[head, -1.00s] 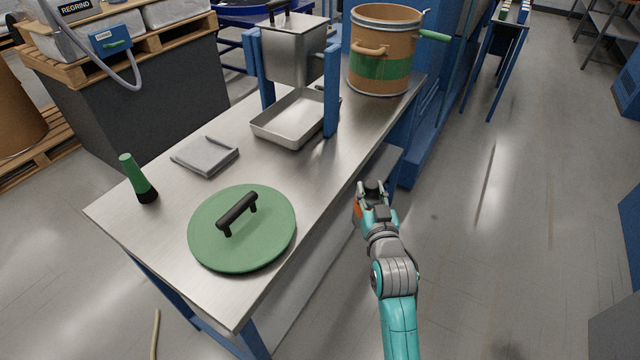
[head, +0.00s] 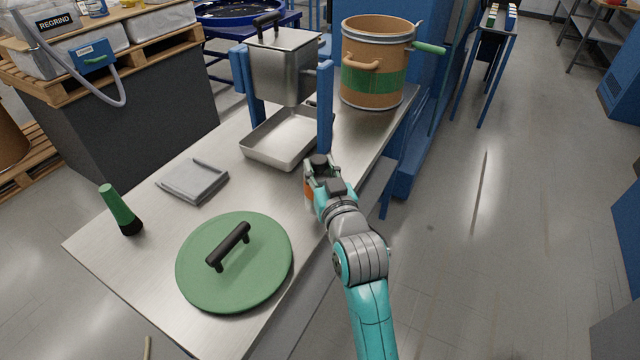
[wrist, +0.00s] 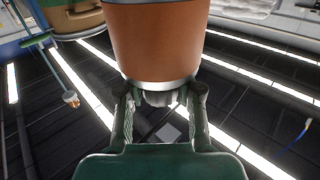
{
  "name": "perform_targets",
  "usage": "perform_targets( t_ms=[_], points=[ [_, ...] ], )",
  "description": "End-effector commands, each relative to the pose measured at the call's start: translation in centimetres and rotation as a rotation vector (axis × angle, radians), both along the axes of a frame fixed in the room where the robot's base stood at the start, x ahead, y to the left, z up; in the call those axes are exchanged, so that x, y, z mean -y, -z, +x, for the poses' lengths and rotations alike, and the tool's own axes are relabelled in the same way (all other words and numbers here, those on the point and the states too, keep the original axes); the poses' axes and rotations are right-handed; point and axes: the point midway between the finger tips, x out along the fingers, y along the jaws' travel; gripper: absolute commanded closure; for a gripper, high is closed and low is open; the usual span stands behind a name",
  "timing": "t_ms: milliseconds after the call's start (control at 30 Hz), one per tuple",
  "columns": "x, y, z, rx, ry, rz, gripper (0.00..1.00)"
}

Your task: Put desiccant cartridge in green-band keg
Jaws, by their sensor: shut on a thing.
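The desiccant cartridge (wrist: 158,40) is an orange-brown cylinder with a silver end rim, large in the wrist view. My gripper (wrist: 160,95) is shut on it at that rim. In the head view my gripper (head: 322,172) is by the bench's right edge, in front of the metal tray, with only a sliver of the orange cartridge (head: 308,192) showing. The green-band keg (head: 374,85) stands at the bench's far end, tan with a green band, its top open. My gripper is nearer than the keg and apart from it. A tan and green part, apparently the keg (wrist: 72,18), shows upper left in the wrist view.
A green lid (head: 230,275) with a black handle lies on the near bench. A metal tray (head: 262,160) sits under a steel hopper (head: 284,70) on blue posts. Floor at right is clear.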

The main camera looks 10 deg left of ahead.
Motion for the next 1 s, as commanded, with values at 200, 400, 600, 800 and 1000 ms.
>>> perform_targets(
  t_ms=[200, 400, 600, 800, 1000],
  points=[
    [0.0, 1.8, 0.0, 0.000, 0.001, 0.000, 1.00],
    [0.1, 3.9, 0.0, 0.002, 0.001, 0.000, 1.00],
    [0.0, 3.8, 0.0, 0.003, 0.001, 0.000, 1.00],
    [0.0, 4.2, 0.0, 0.002, 0.001, 0.000, 0.55],
    [0.0, 4.2, 0.0, 0.001, 0.001, 0.000, 0.40]
  ],
)
